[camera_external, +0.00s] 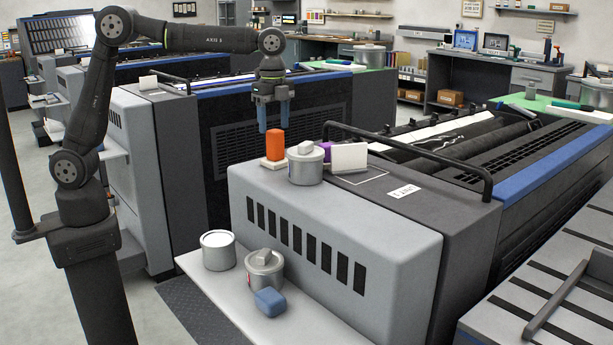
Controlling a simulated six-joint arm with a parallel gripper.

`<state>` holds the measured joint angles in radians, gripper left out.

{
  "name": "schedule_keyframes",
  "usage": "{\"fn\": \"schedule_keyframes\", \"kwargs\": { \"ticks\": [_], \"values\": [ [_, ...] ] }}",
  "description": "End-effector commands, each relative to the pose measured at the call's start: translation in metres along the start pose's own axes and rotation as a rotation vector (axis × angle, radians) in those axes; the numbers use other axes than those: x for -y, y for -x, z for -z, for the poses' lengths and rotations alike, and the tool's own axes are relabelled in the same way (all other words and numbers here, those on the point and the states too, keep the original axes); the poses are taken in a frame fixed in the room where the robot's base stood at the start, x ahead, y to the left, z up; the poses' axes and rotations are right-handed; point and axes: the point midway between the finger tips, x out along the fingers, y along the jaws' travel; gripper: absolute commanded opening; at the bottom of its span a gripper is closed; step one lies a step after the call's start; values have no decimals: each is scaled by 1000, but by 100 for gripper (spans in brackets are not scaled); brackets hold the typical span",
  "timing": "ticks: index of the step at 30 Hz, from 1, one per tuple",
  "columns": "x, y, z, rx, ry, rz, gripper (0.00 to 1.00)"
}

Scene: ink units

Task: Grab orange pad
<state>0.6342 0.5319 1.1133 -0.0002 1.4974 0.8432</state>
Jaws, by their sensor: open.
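The orange pad (275,144) is a small upright block on a pale base (272,163), on the top left of the near ink unit. My gripper (273,129) points straight down with its two blue fingers apart. The fingertips are just above or beside the pad's top in this view. I cannot tell whether they touch it or how far in depth they are from it. Nothing shows between the fingers.
A grey lidded tin (306,166) stands close right of the pad. A purple block (325,151) and a white block (349,157) are beyond it. A black rail (420,155) rises to the right. Tins and a blue pad (270,302) are on the lower shelf.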

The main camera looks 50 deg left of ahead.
Motion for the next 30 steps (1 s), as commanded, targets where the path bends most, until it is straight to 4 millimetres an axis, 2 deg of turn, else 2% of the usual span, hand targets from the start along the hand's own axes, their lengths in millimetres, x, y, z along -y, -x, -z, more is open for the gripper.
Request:
{"fn": "schedule_keyframes", "kwargs": {
  "ticks": [3,11,18,22,28,30],
  "values": [
    [0,-17,0,1,0,-1,60],
    [-1,-37,1,1,0,-1,60],
    [-1,-71,4,0,0,-1,60],
    [-1,-78,4,-1,0,0,60],
    [-1,-78,4,-2,0,1,60],
    [-1,-78,4,-2,0,1,46]
  ]
}}
